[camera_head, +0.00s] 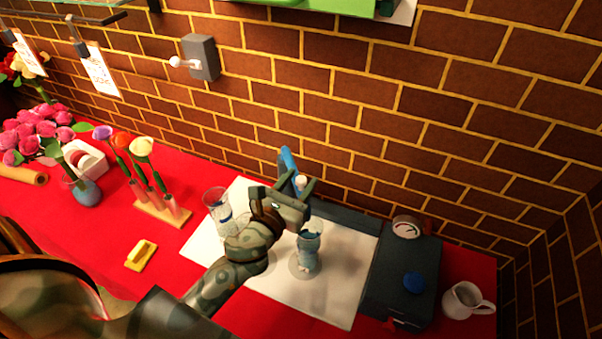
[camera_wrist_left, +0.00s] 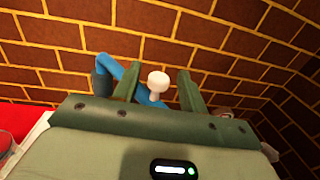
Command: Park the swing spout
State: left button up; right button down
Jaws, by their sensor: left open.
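The swing spout (camera_head: 287,160) is a blue bent pipe near the brick wall, behind the white mat. It carries a white knob (camera_head: 300,182). The left wrist view shows the blue pipe (camera_wrist_left: 114,68) running from the left toward the middle, with the white knob (camera_wrist_left: 158,82) on it. My left gripper (camera_head: 299,186) is open at the spout. In the wrist view, its two green fingers (camera_wrist_left: 159,88) stand on either side of the knob, with visible gaps. The gripper hides the spout's lower part in the head view. My right gripper is out of view.
A blue-tinted glass vase (camera_head: 308,246) stands on the white mat (camera_head: 337,296), close to my gripper. A clear glass (camera_head: 214,198) is left of it. A dark box (camera_head: 374,292) with a gauge (camera_head: 406,228) and a white jug (camera_head: 460,303) stand right. A flower rack (camera_head: 160,212) stands left.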

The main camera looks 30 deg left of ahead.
pick_arm(q)
jog(key=shift+w, duration=0.75)
grip_shut()
